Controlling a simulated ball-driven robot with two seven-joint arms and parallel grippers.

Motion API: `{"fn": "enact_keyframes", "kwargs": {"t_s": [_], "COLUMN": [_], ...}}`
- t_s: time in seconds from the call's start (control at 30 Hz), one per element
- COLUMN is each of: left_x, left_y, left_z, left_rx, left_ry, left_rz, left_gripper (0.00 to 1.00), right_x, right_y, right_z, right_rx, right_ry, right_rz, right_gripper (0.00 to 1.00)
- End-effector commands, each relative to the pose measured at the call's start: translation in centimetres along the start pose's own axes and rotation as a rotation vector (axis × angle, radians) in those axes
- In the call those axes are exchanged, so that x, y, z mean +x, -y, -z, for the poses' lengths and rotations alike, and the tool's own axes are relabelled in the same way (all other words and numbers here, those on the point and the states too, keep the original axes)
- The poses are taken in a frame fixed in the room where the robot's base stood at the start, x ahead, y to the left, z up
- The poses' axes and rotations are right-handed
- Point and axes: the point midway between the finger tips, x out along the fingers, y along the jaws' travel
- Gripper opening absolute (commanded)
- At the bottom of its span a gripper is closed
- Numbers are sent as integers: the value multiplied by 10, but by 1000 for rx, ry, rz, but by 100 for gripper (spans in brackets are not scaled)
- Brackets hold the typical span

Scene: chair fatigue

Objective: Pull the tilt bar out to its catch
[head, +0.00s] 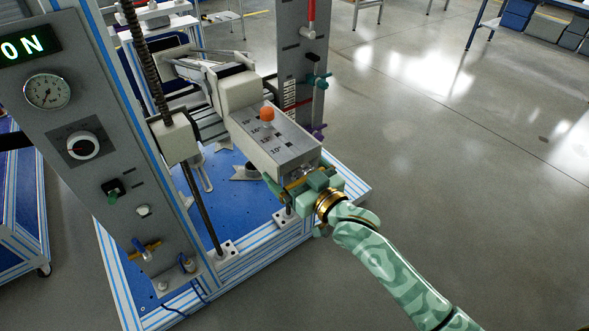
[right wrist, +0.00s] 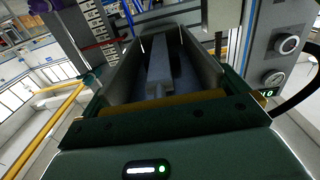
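The pale tilt box (head: 275,140), printed with angle marks and topped by an orange knob (head: 267,114), sits on the test frame. My right gripper (head: 296,183) is at its near end, beside or around a short brass-coloured part. In the right wrist view, a grey bar (right wrist: 160,68) runs away from me between two grey side walls, and a yellow strip (right wrist: 165,101) crosses in front of my green gripper body. My fingertips are not clear there, so I cannot tell whether they hold anything. My left gripper is not in view.
A grey control panel (head: 110,150) with a gauge (head: 47,91) and lit "ON" display (head: 28,46) stands at left. A grey post (head: 300,50) with coloured levers rises behind the box. The blue base (head: 180,280) has striped rails. The floor at right is clear.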

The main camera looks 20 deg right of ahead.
Motion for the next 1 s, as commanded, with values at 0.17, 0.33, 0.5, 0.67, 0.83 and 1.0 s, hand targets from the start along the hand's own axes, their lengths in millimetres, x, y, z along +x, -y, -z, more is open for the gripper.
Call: {"fn": "enact_keyframes", "kwargs": {"t_s": [0.17,0.33,0.5,0.67,0.83,1.0], "left_x": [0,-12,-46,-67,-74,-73], "left_y": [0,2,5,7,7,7], "left_z": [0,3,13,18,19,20], "left_rx": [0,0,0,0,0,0], "left_ry": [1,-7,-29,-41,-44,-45], "left_rz": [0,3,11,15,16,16], "left_gripper": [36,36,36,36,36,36], "right_x": [0,-13,-57,-95,-114,-116], "right_y": [0,0,0,0,0,0], "right_z": [0,4,8,5,2,-1], "right_rx": [0,-1,-1,-1,0,0], "right_ry": [0,1,5,5,2,2], "right_rz": [0,0,1,0,1,1], "right_gripper": [51,51,51,51,52,51]}}
